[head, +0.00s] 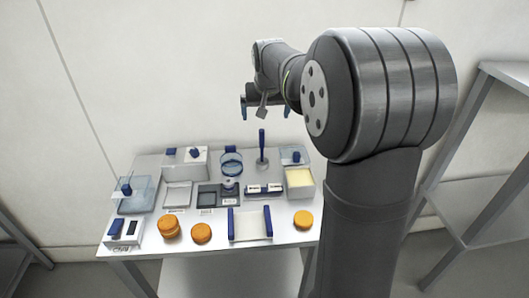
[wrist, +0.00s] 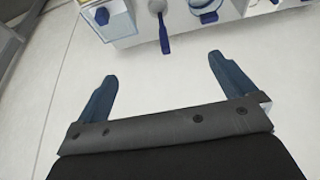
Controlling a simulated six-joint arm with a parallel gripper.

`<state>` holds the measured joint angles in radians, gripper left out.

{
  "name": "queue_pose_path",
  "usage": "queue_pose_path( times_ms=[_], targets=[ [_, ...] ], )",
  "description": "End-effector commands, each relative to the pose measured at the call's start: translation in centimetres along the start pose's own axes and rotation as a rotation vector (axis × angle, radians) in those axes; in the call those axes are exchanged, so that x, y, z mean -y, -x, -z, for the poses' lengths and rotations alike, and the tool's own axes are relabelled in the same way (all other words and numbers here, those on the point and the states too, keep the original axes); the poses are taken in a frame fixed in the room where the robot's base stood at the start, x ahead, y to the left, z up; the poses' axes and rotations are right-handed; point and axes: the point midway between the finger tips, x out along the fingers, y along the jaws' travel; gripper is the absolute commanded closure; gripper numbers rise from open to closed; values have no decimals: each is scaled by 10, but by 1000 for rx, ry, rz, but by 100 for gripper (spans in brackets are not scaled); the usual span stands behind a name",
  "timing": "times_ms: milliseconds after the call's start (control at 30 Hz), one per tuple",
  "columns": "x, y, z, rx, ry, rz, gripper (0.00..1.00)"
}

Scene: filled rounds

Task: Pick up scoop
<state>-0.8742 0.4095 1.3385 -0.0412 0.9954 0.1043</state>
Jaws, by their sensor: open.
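My gripper (head: 264,108) is above and behind the table's far edge, higher than the scoop. In the wrist view my gripper (wrist: 162,70) has its two blue fingers wide apart with nothing between them, short of the scoop's handle.
The table (head: 112,242) is crowded. The round container (head: 232,164) is left of the scoop, and the yellow-filled box (head: 300,183) is right of it. Orange rounds (head: 168,226) and a tray with blue sides (head: 250,225) lie near the front. A wall stands behind.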

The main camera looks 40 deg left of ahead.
Motion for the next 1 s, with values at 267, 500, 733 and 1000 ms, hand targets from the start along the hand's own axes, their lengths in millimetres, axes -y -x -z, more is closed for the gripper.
queue_pose_path(
  times_ms=[267,500,733,1000],
  targets=[
    [0,6,0,0,0,0,0],
    [0,6,0,0,0,0,33],
    [0,6,0,0,0,0,56],
    [1,3,9,20,-1,-1,56]
  ],
)
